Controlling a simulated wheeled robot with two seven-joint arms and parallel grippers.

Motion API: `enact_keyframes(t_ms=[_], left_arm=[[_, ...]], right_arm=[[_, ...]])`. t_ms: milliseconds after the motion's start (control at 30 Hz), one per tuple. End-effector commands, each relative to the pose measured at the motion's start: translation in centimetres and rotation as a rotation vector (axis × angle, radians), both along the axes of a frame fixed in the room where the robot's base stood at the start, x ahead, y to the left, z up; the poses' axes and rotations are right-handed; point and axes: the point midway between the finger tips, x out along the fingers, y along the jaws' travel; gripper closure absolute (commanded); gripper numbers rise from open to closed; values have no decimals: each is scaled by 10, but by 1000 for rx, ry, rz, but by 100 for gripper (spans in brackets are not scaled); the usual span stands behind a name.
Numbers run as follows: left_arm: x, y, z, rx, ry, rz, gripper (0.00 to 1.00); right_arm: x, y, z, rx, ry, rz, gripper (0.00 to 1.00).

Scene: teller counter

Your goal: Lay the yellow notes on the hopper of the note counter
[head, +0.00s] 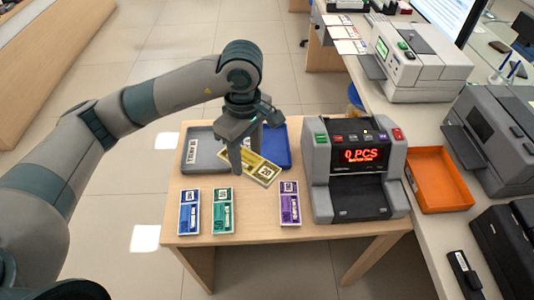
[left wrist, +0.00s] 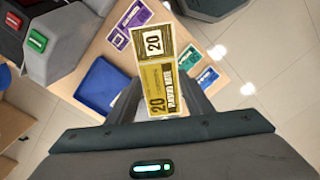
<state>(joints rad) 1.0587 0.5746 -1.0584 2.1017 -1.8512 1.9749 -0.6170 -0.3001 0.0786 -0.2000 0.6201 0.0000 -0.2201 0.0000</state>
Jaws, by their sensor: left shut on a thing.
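The yellow notes (head: 262,172) are a banded bundle marked 20. My left gripper (head: 245,165) is shut on them and holds them tilted above the small wooden table, over the tray area. In the left wrist view the yellow notes (left wrist: 157,75) stick out from between the fingers of my left gripper (left wrist: 160,105). The note counter (head: 355,170) stands at the right of the table, its red display reading 0 PCS. Its hopper (head: 352,128) is at the top, and it appears empty. My right gripper is not in view.
Blue (head: 189,212), green (head: 222,210) and purple (head: 289,203) note bundles lie along the table front. A grey tray (head: 203,150) and a blue tray (head: 282,148) sit behind. An orange tray (head: 438,180) lies right of the counter, on the long desk with other machines.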

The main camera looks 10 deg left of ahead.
Motion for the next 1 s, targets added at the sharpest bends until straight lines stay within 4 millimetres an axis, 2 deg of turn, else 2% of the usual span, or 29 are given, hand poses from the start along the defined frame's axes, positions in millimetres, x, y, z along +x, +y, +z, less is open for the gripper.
enact_keyframes(t_ms=[400,600,800,1000], left_arm=[[5,35,42,-9,5,-715,76],[5,47,58,-14,7,-996,76],[5,52,65,-17,6,-1141,76],[5,53,67,-18,7,-1168,76]], right_arm=[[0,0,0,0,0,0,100],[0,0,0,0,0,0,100],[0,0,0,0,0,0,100],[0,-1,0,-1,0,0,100]])
